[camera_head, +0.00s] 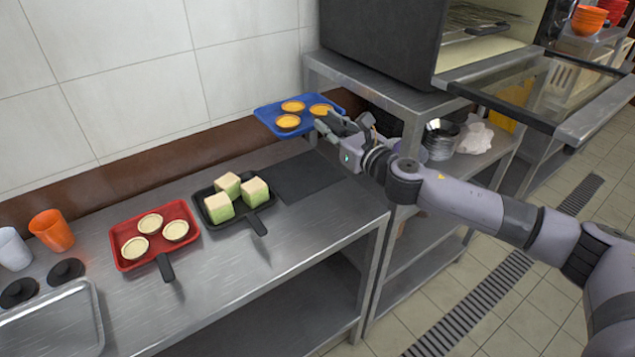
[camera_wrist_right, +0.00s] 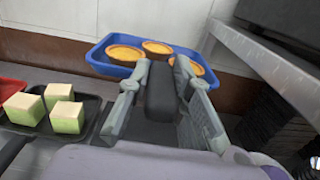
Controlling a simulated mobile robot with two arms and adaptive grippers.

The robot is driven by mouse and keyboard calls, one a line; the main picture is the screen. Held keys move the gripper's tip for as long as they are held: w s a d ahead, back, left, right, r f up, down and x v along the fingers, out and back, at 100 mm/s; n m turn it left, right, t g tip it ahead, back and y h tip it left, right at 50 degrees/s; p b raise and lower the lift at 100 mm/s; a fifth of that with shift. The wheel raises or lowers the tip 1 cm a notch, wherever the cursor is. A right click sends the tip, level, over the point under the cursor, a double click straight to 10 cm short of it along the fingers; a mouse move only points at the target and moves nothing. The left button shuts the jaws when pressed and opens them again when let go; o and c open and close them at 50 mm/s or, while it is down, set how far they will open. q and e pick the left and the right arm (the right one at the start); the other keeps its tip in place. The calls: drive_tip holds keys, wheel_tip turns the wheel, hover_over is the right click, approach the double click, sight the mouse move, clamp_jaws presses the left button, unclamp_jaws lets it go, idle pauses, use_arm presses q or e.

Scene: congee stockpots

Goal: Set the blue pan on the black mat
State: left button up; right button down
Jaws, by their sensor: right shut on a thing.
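The blue pan (camera_head: 270,113) holds three golden tarts and is up near the wall, at the back right of the steel counter. My right gripper (camera_head: 332,125) is shut on its dark handle (camera_wrist_right: 162,92), as the right wrist view shows. The pan (camera_wrist_right: 110,67) looks raised above the counter and roughly level. The black mat (camera_head: 305,176) lies flat on the counter, below and in front of the pan, with nothing on it. In the right wrist view the mat is mostly hidden behind the gripper. My left gripper is not in view.
A black pan (camera_head: 208,192) with green-and-cream cubes stands just left of the mat. A red pan (camera_head: 122,232) with pale tarts is further left. A steel shelf (camera_head: 385,92) with a dark oven (camera_head: 385,42), its door open, stands close on the right.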

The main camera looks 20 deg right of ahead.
wheel_tip(320, 180, down, 13)
drive_tip(key=b, duration=0.4)
drive_tip(key=shift+r, duration=0.1)
wheel_tip(320, 180, down, 4)
drive_tip(key=shift+r+b, duration=0.2)
drive_tip(key=shift+b, duration=0.65)
drive_tip(key=shift+f, duration=0.35)
drive_tip(key=shift+f, duration=0.15)
drive_tip(key=c, duration=1.5)
unclamp_jaws()
drive_tip(key=shift+o, duration=0.2)
